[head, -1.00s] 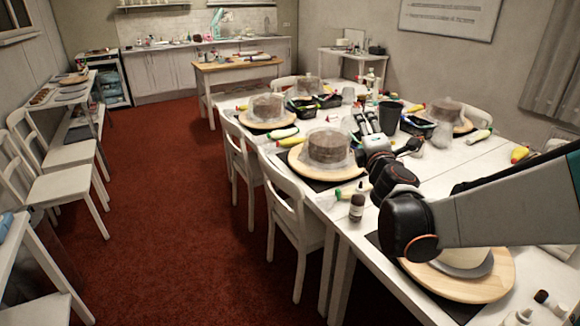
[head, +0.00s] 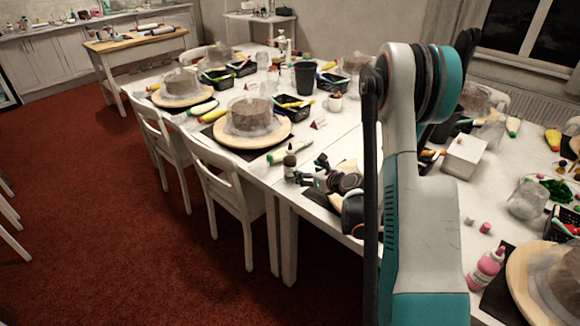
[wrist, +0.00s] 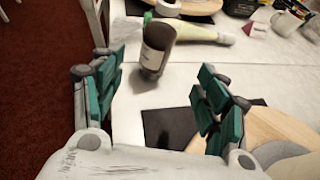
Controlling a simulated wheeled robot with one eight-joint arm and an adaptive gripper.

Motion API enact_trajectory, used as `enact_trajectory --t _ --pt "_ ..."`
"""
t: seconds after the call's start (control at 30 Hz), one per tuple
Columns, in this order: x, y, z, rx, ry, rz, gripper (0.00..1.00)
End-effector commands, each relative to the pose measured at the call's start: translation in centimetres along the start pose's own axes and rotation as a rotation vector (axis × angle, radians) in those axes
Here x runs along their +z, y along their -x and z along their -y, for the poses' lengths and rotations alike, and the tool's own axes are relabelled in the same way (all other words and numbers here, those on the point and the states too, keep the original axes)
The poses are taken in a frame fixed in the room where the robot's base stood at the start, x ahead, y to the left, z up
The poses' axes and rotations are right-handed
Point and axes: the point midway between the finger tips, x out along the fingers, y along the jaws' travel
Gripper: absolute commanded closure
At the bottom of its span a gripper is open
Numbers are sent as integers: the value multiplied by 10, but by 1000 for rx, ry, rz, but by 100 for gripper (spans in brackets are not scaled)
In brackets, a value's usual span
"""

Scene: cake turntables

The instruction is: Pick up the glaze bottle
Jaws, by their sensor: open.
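The dark brown bottle with a pale label, which I take to be the glaze bottle (head: 290,161), stands on the white table near its left edge. In the wrist view the bottle (wrist: 156,47) is ahead, between the lines of my two fingers. My gripper (head: 308,178) is low over the table, just right of the bottle. In the wrist view my gripper (wrist: 162,72) is open with nothing held. The bottle appears still beyond the fingertips; exact contact cannot be told.
A piping bag with a green tip (wrist: 192,32) lies just behind the bottle. A wooden turntable (wrist: 258,128) and dark mat (wrist: 168,128) are near the right finger. A cake turntable (head: 226,140) stands farther back. A pink bottle (head: 487,268) is at right.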

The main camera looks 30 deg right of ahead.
Motion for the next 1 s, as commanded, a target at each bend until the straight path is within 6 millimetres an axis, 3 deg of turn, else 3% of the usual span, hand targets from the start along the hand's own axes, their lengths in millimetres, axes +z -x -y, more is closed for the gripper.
enact_trajectory --t 0.33,0.73,1.0 --pt "-1 -60 -1 1 -2 2 32" --pt "-1 -88 -2 1 -3 3 32" --pt "-3 -125 -4 1 -3 3 32"
